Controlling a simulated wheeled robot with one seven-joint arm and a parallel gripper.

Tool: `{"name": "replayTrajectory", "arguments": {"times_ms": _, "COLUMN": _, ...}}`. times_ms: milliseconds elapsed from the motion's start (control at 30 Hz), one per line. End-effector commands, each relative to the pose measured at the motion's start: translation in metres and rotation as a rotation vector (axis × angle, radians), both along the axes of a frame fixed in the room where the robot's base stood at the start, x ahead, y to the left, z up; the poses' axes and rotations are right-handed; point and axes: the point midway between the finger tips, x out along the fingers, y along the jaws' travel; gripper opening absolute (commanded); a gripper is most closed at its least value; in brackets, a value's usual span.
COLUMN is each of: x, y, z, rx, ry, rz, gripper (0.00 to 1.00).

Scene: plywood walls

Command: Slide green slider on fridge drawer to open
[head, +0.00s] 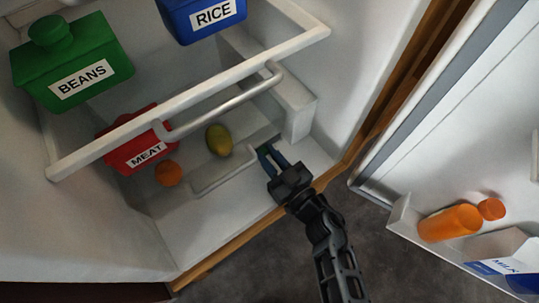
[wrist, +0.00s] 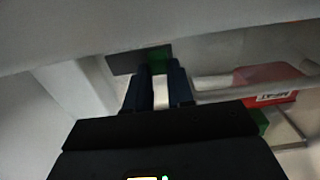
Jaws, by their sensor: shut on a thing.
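The green slider (wrist: 160,54) shows in the wrist view at the fingertips, beside a dark strip (wrist: 124,63) on the white fridge front. My gripper (wrist: 158,72) is shut on the slider, which its fingers partly hide. In the head view my gripper (head: 267,154) reaches to the right end of the lower fridge drawer, by its pale handle (head: 225,173). The slider is mostly hidden there by the fingers. A red MEAT box (head: 138,150), an orange (head: 168,174) and a yellow-green fruit (head: 219,140) show behind the handle.
An upper rail with a metal bar handle (head: 222,105) crosses above my gripper. A green BEANS box (head: 70,75) and blue RICE box (head: 203,18) sit higher.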

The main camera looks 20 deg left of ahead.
Motion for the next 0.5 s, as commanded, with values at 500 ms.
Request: {"name": "replayTrajectory", "arguments": {"times_ms": 500, "x": 0.043, "y": -0.025, "z": 0.001, "rx": -0.001, "ry": 0.000, "rz": -0.002, "gripper": 0.00}}
